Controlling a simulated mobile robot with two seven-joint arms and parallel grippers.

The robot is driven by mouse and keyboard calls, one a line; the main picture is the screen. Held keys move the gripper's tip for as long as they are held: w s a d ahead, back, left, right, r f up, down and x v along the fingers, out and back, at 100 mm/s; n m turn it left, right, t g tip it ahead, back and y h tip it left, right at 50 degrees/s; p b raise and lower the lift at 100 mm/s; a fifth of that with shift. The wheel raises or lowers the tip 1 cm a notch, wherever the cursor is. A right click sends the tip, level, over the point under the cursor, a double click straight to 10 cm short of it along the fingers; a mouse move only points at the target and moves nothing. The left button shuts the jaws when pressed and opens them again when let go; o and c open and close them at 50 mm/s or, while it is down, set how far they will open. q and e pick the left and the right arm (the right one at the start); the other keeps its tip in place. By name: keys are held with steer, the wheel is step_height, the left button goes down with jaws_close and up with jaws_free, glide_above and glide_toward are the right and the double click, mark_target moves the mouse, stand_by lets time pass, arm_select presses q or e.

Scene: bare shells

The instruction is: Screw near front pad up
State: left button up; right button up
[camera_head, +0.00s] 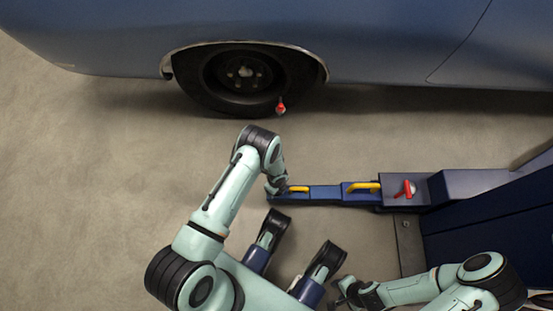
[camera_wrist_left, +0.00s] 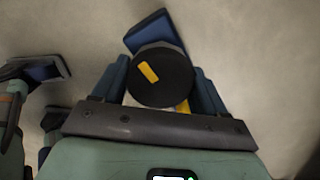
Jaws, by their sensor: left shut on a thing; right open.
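The near front pad (camera_wrist_left: 160,85) is a round black disc with a yellow mark on its top. It sits between the two blue fingers of my left gripper (camera_wrist_left: 160,80), which is shut on it. In the head view my left gripper (camera_head: 276,184) is at the free end of the blue lift arm (camera_head: 325,194), and the pad is hidden there. My right gripper (camera_head: 345,291) is open and empty, low in the head view, apart from the lift arm.
A blue car (camera_head: 390,40) stands at the back, its front wheel (camera_head: 240,78) behind my left arm. The lift arm has yellow handles (camera_head: 362,186) and a red-handled part (camera_head: 405,189). It joins a dark blue lift post (camera_head: 490,225). Bare floor (camera_head: 90,170) is clear at left.

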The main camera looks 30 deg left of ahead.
arm_select(q)
steer(key=n, duration=0.4)
steer(key=shift+s+f+n, duration=0.1)
steer(key=shift+s+n, duration=0.05)
steer(key=shift+n, duration=0.15)
steer(key=n, duration=0.4)
steer(key=shift+n, duration=0.3)
steer(key=n, duration=0.3)
steer(key=shift+n, duration=0.3)
steer(key=n, duration=0.4)
arm_select(e)
steer(key=shift+w+r, duration=0.15)
steer(key=shift+w, duration=0.15)
arm_select(q)
steer(key=o, duration=1)
steer(key=shift+o, duration=0.2)
